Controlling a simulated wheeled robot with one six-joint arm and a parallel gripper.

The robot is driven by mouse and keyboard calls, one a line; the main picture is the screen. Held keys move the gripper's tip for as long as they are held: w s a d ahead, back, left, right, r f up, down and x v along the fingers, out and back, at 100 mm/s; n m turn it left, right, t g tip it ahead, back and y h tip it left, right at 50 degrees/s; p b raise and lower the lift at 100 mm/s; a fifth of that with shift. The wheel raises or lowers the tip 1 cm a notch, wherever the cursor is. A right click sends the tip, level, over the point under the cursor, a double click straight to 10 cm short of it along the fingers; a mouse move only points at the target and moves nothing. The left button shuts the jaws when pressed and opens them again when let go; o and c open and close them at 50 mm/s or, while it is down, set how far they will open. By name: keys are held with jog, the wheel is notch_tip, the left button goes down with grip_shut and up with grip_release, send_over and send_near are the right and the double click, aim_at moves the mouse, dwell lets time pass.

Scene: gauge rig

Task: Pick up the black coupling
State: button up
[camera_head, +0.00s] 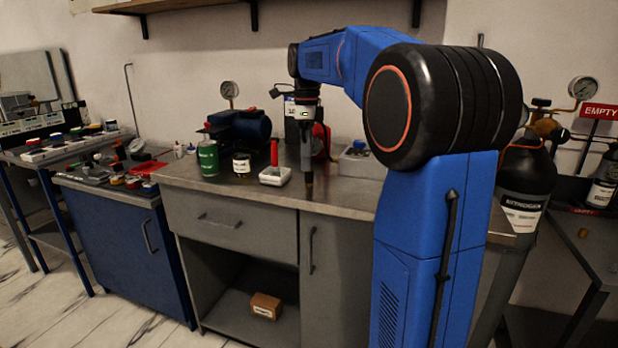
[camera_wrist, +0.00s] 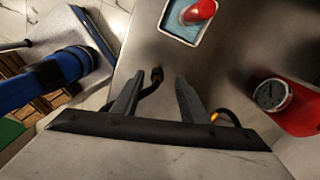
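The black coupling appears to be the small dark piece (camera_wrist: 157,74) with a brownish end in the wrist view. It sits between my fingertips as seen from the wrist, with a short dark hose running from it behind the left finger. My gripper (camera_wrist: 160,77) is open, with a clear gap between its two fingers. In the head view my gripper (camera_head: 308,178) points down over the front part of the metal bench (camera_head: 345,199). A small brownish piece shows at its tip there. I cannot tell whether the fingers touch the coupling or how far above it they are.
A white tray with a red-handled item (camera_head: 274,155) stands left of my gripper, beside a labelled jar (camera_head: 241,163) and a green can (camera_head: 208,158). A red item with a round gauge (camera_wrist: 270,94) is close on the right in the wrist view. Bare metal lies between.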

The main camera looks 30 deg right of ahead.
aim_at(309, 175)
jog(key=shift+s+f, duration=0.15)
jog(key=shift+f, duration=1.1)
jog(key=shift+s+f, duration=0.15)
jog(key=shift+f, duration=1.05)
grip_shut()
